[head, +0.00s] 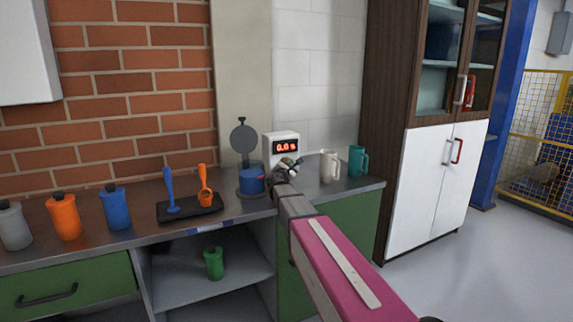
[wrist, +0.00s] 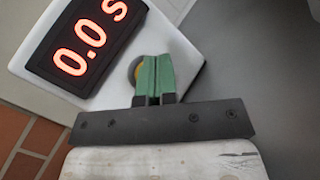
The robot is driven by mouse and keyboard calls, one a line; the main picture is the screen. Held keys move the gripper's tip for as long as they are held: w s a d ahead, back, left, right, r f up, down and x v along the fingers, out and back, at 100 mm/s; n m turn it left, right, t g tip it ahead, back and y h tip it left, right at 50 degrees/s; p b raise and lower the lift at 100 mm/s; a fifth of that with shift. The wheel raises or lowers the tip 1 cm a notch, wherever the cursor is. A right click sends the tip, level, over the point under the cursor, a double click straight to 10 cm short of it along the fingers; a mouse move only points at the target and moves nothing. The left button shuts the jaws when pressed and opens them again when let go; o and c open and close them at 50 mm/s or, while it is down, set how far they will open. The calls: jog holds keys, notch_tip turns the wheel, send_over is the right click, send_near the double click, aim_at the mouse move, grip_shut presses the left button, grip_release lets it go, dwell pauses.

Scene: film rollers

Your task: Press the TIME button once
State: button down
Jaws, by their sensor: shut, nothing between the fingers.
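The timer (head: 272,151) is a white box on the counter with a red display reading 0.0 s. In the wrist view its dark display (wrist: 84,42) is at the upper left and its white front (wrist: 176,48) is beside it. A round button (wrist: 133,70), yellowish with a grey rim, shows partly beside my fingers; the rest is hidden and I cannot read a label. My gripper (head: 291,162) is in front of the timer's lower part. Its green fingers (wrist: 157,76) are shut together, overlapping the button; I cannot tell whether they touch it.
A blue pot (head: 251,181) stands left of my gripper, with a grey round-headed item behind it. A cream mug (head: 329,167) and a teal mug (head: 358,161) stand to the right. A black tray (head: 190,209) with blue and orange tools and several bottles are further left.

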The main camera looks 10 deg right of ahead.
jog(key=shift+w, duration=0.1)
jog(key=shift+w+a, duration=0.15)
jog(key=shift+w, duration=0.15)
jog(key=shift+w+a, duration=0.15)
jog(key=shift+w, duration=0.3)
dwell(0.8)
jog(key=shift+s, duration=0.2)
jog(key=shift+s+d, duration=0.3)
jog(key=shift+s, duration=0.35)
jog(key=shift+s+d, duration=0.25)
jog(key=shift+s, duration=0.55)
jog(key=shift+s+d, duration=0.25)
jog(key=shift+s, duration=0.6)
jog(key=shift+s+d, duration=0.25)
jog(key=shift+s, duration=0.55)
